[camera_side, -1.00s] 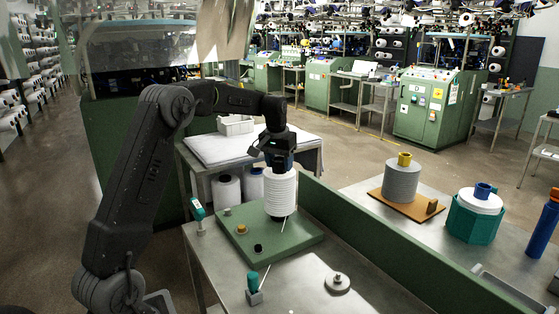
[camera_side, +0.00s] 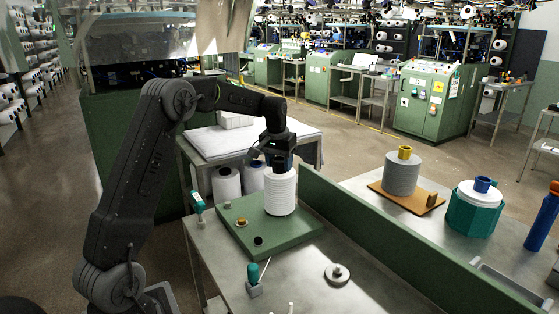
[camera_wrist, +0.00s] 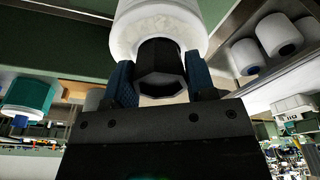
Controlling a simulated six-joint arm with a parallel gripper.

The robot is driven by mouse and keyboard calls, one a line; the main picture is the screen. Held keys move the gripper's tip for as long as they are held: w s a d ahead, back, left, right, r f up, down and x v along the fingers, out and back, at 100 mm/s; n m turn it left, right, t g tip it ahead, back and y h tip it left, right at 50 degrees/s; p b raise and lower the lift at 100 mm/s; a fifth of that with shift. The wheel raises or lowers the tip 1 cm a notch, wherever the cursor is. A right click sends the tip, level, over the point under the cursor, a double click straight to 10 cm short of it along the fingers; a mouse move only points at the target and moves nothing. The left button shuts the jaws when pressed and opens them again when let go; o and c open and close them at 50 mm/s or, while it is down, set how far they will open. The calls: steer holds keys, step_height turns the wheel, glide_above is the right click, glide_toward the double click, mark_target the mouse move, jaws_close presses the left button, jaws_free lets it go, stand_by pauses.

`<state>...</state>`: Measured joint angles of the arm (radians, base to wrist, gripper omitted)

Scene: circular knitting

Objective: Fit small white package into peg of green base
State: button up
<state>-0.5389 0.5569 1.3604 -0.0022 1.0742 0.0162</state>
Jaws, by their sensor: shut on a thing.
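The white package (camera_side: 280,190), a ribbed white spool, stands upright at the back right of the green base (camera_side: 290,233). Its lower end appears to meet the base top, and no peg shows below it. My gripper (camera_side: 279,162) is above it, pointing down. In the wrist view, the blue fingers of my gripper (camera_wrist: 160,85) are on both sides of the dark core at the end of the white package (camera_wrist: 158,22). The gripper is shut on this core. The peg under the package is hidden, so its fit cannot be seen.
On the base are a yellow peg (camera_side: 242,222) and a black peg (camera_side: 258,241). A teal-topped tool (camera_side: 253,278) and a metal disc (camera_side: 337,273) stand on the table in front. A green wall (camera_side: 370,235) runs along the right. A grey spool (camera_side: 402,176) stands beyond it.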

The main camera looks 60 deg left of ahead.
steer(key=shift+f, duration=0.2)
steer(key=o, duration=1.3)
steer(key=shift+r, duration=0.1)
steer(key=r, duration=0.4)
steer(key=s+r, duration=0.1)
steer(key=r, duration=0.4)
steer(key=d+r, duration=0.1)
steer(key=r, duration=0.3)
steer(key=shift+s+r, duration=0.25)
steer(key=shift+s, duration=0.15)
steer(key=shift+d, duration=0.1)
steer(key=s+d+r+m+t, duration=0.1)
steer(key=s+d, duration=0.4)
steer(key=d, duration=0.3)
steer(key=s+d+r+m+t, duration=0.1)
steer(key=s+d+r+m, duration=0.1)
steer(key=s+d, duration=0.45)
steer(key=s+d+f+m, duration=0.1)
steer(key=s+d+f, duration=0.2)
steer(key=s+d, duration=0.1)
steer(key=s+d+f+m+t, duration=0.1)
steer(key=s+d+f, duration=0.2)
steer(key=s+d, duration=0.1)
steer(key=s+d+f+m+t, duration=0.1)
steer(key=s+d+f, duration=0.2)
steer(key=s, duration=0.3)
steer(key=shift+s+d+f+h, duration=0.15)
steer(key=shift+d+f+h, duration=0.2)
steer(key=shift+d, duration=0.25)
